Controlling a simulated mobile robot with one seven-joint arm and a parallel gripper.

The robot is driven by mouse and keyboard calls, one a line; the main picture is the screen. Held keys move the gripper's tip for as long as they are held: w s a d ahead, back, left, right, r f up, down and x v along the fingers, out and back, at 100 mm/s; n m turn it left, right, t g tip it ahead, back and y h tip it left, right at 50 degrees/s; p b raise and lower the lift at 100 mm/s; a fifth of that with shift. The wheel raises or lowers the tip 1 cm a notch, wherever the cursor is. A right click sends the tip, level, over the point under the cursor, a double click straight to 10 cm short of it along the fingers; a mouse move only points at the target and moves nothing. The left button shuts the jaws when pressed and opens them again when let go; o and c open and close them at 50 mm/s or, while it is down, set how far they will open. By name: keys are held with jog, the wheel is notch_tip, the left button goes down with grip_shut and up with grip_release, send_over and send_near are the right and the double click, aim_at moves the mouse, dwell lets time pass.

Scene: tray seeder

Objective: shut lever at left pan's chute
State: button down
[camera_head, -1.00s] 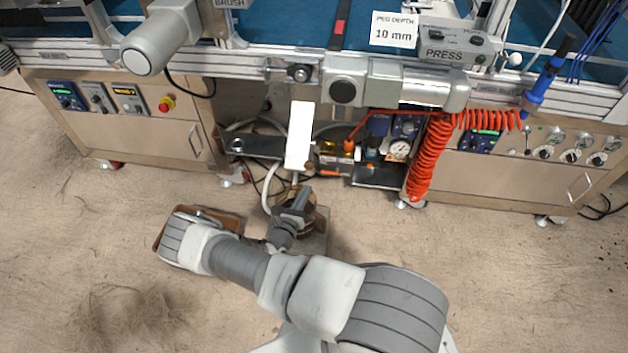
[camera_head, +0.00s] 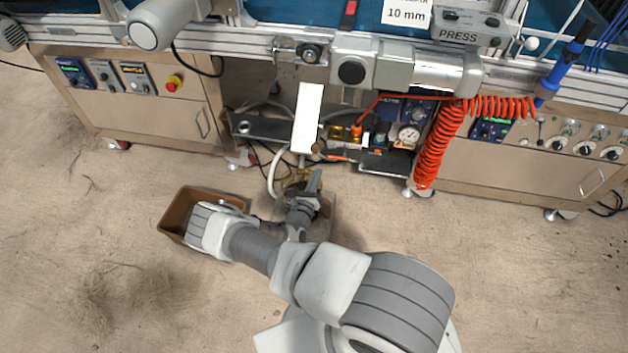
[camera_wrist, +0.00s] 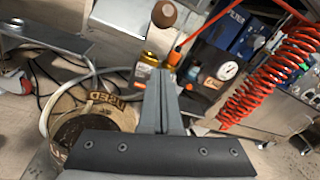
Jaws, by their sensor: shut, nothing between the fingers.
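A round brown knob (camera_wrist: 165,13), which looks like the lever's end, shows at the top of the wrist view. It also shows small in the head view (camera_head: 316,149), at the lower end of the white chute (camera_head: 307,112). The lever's arm is mostly hidden, so I cannot tell its position. The left pan (camera_head: 270,129) is a dark tray left of the chute; part of it shows in the wrist view (camera_wrist: 58,38). My gripper (camera_wrist: 162,80) is shut and empty, its fingertips below the knob in the picture and apart from it. It also shows in the head view (camera_head: 318,176).
A bucket marked USED (camera_wrist: 70,108) stands below my gripper at left. A coiled red hose (camera_head: 440,145) hangs at right. The right pan (camera_head: 388,163) and a gauge (camera_head: 408,135) are beside the chute. A brown bin (camera_head: 180,207) lies on the floor.

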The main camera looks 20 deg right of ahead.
aim_at(318, 139)
jog(key=b+x, duration=0.2)
jog(key=x, duration=0.4)
jog(key=shift+s+a+r, duration=0.1)
jog(key=shift+a+r, duration=0.2)
jog(key=shift+r, duration=0.3)
jog(key=shift+w+a+r, duration=0.1)
jog(key=shift+a+r, duration=0.2)
jog(key=shift+r, duration=0.3)
jog(key=shift+s+a+r, duration=0.1)
jog(key=shift+a+r, duration=0.25)
jog(key=shift+r, duration=0.25)
jog(key=shift+a+r+p, duration=0.1)
jog(key=shift+r+p, duration=0.05)
jog(key=shift+p, duration=0.3)
jog(key=shift+r+p, duration=0.15)
jog(key=shift+p, duration=0.2)
